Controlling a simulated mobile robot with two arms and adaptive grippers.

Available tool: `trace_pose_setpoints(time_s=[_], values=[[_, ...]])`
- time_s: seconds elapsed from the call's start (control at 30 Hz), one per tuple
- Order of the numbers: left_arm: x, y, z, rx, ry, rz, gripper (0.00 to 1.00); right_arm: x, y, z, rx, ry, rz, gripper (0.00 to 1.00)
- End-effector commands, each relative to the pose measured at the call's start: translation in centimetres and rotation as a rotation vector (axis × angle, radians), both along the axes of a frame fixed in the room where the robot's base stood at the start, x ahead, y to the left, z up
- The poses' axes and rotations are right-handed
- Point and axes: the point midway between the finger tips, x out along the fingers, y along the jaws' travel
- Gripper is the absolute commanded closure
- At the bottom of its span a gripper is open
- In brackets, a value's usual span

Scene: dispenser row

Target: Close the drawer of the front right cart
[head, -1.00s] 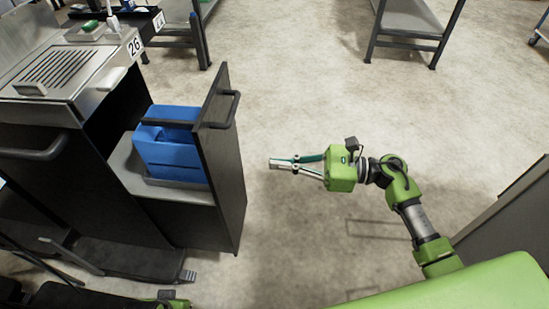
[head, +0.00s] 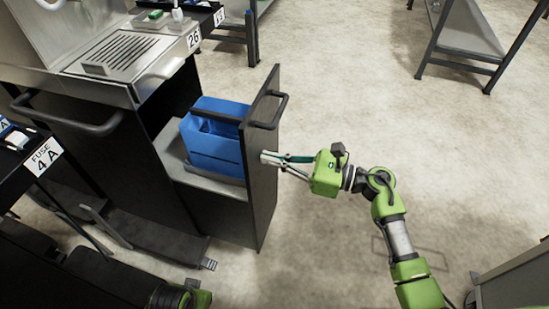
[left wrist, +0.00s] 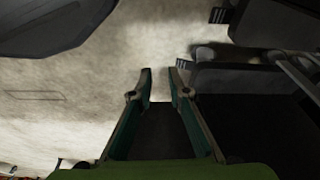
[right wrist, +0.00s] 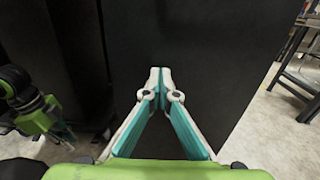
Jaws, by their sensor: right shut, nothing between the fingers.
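The cart (head: 75,122) stands at the left in the head view, with a steel top and a "26" label. Its dark drawer is pulled out to the right; the tall drawer front (head: 262,205) has a bar handle (head: 272,110) near its top. A blue container (head: 213,145) sits inside the drawer. My right gripper (head: 264,158) is shut and empty, its tips at the outer face of the drawer front below the handle. The dark panel fills the right wrist view ahead of the fingertips (right wrist: 160,70); contact is unclear. My left gripper (left wrist: 160,76) is open and empty, above the floor.
A cart with a "FUSE 4A" label (head: 43,157) stands at the left edge. A grey bench (head: 465,35) stands at the back right. A pedal (head: 208,264) sticks out low beside the cart. Open floor (head: 335,85) lies right of the drawer.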

Motion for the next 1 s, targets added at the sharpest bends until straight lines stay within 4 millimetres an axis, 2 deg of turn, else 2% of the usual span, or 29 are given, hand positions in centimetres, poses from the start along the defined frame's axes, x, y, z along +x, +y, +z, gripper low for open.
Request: trace_pose_setpoints(time_s=[0.23, 0.37, 0.57, 0.83, 0.87, 1.0], values=[[-0.1, 0.0, 0.1, 0.001, 0.006, 0.001, 0.84, 0.2, 0.6, -0.1, 0.000, -0.001, 0.001, 1.00], [0.4, 0.0, 2.4, -0.003, -0.015, 0.005, 0.84, 0.6, 2.0, -0.2, 0.000, -0.001, 0.002, 1.00], [0.5, 0.1, 6.5, -0.004, -0.040, 0.007, 0.84, 1.8, 5.7, -0.3, 0.002, -0.002, 0.003, 1.00], [-0.9, 0.4, 13.1, -0.004, -0.074, 0.012, 0.84, 3.6, 11.0, -0.3, -0.001, -0.002, 0.001, 1.00], [-1.0, 0.4, 13.4, -0.004, -0.074, 0.012, 0.84, 3.7, 11.5, -0.3, -0.001, -0.002, 0.002, 1.00], [-1.0, 0.4, 12.2, -0.003, -0.070, 0.012, 0.84, 4.4, 13.6, -0.3, -0.001, -0.002, 0.001, 1.00]])
